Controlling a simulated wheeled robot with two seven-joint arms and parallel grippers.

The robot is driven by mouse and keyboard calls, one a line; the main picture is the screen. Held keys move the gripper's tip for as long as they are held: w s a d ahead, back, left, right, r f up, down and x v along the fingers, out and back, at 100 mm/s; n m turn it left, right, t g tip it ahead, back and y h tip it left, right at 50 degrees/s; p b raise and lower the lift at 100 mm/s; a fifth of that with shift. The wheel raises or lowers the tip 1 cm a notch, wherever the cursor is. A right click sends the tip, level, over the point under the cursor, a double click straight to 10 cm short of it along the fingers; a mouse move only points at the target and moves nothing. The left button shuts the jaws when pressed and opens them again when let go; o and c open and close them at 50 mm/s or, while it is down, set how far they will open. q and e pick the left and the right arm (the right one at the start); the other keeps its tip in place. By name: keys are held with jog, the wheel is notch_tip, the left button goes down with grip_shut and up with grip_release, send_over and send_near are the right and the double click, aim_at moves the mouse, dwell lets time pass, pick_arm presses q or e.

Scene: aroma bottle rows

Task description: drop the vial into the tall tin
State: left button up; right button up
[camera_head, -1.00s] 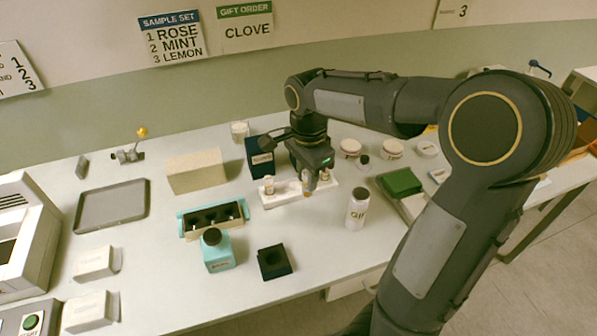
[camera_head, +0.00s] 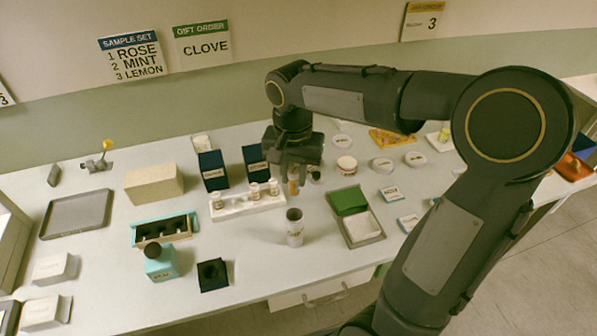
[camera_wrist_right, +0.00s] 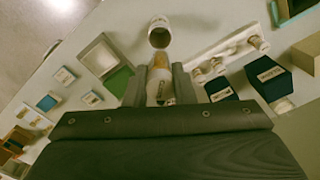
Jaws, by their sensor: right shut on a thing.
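The vial (camera_head: 293,187), small and amber with a pale label, is held in my right gripper (camera_head: 292,179). In the right wrist view the vial (camera_wrist_right: 160,86) sits between the two fingers, which are shut on it. The tall tin (camera_head: 295,232) is a white, lettered cylinder standing upright with a dark open mouth. In the head view the vial appears just above and behind the tin's mouth, apart from it. In the right wrist view the tin (camera_wrist_right: 159,36) lies beyond the vial's end, with a gap between. My left gripper is out of view.
A white rack (camera_head: 236,209) with several vials stands left of the tin. Dark blue boxes (camera_head: 212,172) are behind it. A tray with a green pad (camera_head: 348,200) is right of the tin.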

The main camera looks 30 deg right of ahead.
aim_at(294, 196)
jog(key=shift+a, duration=0.1)
jog(key=shift+f, duration=0.1)
notch_tip(294, 196, down, 6)
jog(key=b, duration=0.4)
jog(key=shift+f+b, duration=0.6)
jog(key=shift+b, duration=0.05)
dwell(1.0)
jog(key=shift+f+b, duration=0.95)
jog(key=shift+f, duration=0.55)
dwell(1.0)
jog(key=o, duration=1)
